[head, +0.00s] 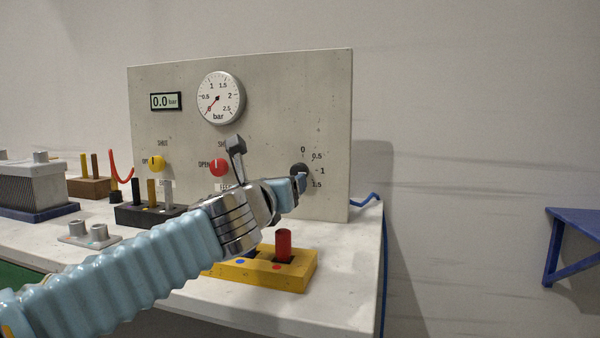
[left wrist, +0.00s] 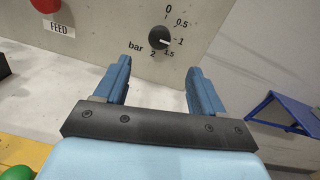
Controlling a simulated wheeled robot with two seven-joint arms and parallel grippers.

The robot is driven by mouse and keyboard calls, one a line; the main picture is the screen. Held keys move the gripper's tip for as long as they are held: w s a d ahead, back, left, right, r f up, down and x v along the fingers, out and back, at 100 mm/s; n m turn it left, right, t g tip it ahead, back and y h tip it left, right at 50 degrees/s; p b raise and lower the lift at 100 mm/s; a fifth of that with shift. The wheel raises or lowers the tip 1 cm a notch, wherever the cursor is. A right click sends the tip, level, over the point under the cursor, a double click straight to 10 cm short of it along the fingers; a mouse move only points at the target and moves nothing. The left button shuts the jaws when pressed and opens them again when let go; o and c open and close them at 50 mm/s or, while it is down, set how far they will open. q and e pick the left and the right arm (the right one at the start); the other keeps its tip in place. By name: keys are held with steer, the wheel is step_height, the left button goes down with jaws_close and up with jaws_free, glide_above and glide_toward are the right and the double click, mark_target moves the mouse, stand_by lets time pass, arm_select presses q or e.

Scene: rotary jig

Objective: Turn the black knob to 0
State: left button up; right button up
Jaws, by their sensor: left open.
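The black knob (head: 299,169) is on the right part of the grey panel, with a printed scale around it reading 0, 0.5, 1, 1.5 and 2 bar. In the left wrist view the knob (left wrist: 158,38) is beyond the fingertips, roughly centred between them. Its white mark points right and slightly down, near 1 on the side of 1.5. My left gripper (head: 300,183) is open in front of the panel, and its blue fingers (left wrist: 158,68) show nothing between them. In the head view it overlaps the knob's lower edge. My right gripper is not in view.
The panel (head: 280,85) also carries a dial gauge (head: 221,98), a display reading 0.0 bar (head: 166,101), a yellow knob (head: 157,163) and a red knob (head: 219,167). A yellow block (head: 290,277) with a red peg stands below my arm. A blue bracket (head: 575,235) is at right.

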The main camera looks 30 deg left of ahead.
mark_target(298, 172)
arm_select(q)
steer(key=x, duration=1.3)
steer(key=shift+p, duration=0.4)
steer(key=shift+f, duration=0.1)
steer(key=c, duration=1)
steer(key=shift+c, duration=0.2)
